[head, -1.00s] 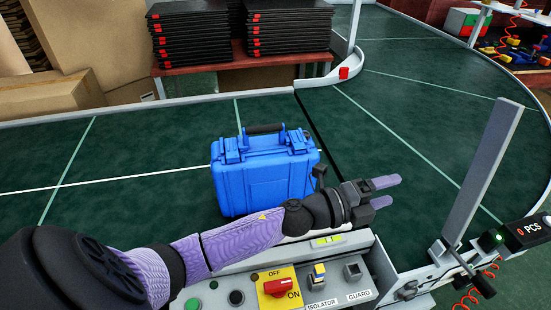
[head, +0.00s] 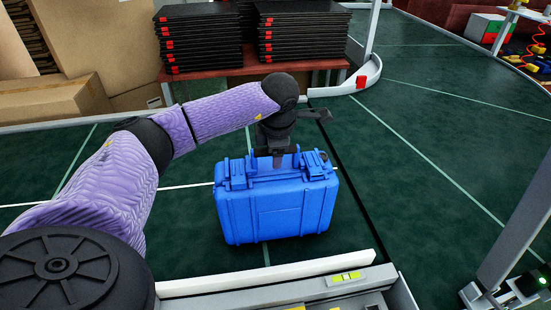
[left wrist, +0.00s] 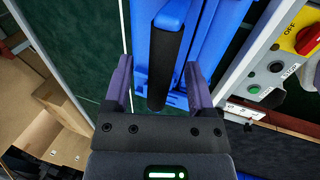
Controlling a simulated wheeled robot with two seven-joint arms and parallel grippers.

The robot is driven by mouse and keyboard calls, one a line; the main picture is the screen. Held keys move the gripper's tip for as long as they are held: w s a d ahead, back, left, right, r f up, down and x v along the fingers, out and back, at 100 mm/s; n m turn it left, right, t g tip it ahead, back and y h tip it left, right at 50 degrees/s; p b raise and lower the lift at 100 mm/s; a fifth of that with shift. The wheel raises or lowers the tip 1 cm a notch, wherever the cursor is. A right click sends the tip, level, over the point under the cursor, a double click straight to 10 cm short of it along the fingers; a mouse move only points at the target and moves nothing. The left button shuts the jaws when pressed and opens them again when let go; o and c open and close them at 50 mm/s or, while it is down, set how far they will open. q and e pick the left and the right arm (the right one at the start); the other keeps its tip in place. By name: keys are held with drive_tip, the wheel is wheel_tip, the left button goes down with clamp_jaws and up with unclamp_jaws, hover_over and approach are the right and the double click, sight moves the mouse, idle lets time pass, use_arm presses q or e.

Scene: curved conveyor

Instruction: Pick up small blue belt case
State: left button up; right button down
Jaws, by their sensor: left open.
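The small blue case (head: 275,205) stands upright on the dark green conveyor belt in the head view. Its black handle is mostly hidden there by my left gripper (head: 277,158), which points down from above at the top of the case. In the left wrist view, the blue case (left wrist: 208,45) fills the upper middle, and its black handle (left wrist: 162,65) lies between the two purple fingers of my left gripper (left wrist: 160,85). The fingers are open, with a gap on both sides of the handle. My right gripper is in neither view.
Stacks of black trays (head: 300,35) sit on a red table behind the belt. Cardboard boxes (head: 50,105) are at the back left. A control panel (left wrist: 275,70) and a pale front rail (head: 265,275) edge the belt. The belt right of the case is clear.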

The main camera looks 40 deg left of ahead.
use_arm(q)
drive_tip(key=shift+w+a+f, duration=0.1)
drive_tip(key=shift+f, duration=0.25)
clamp_jaws()
drive_tip(key=shift+r, duration=0.1)
idle(1.1)
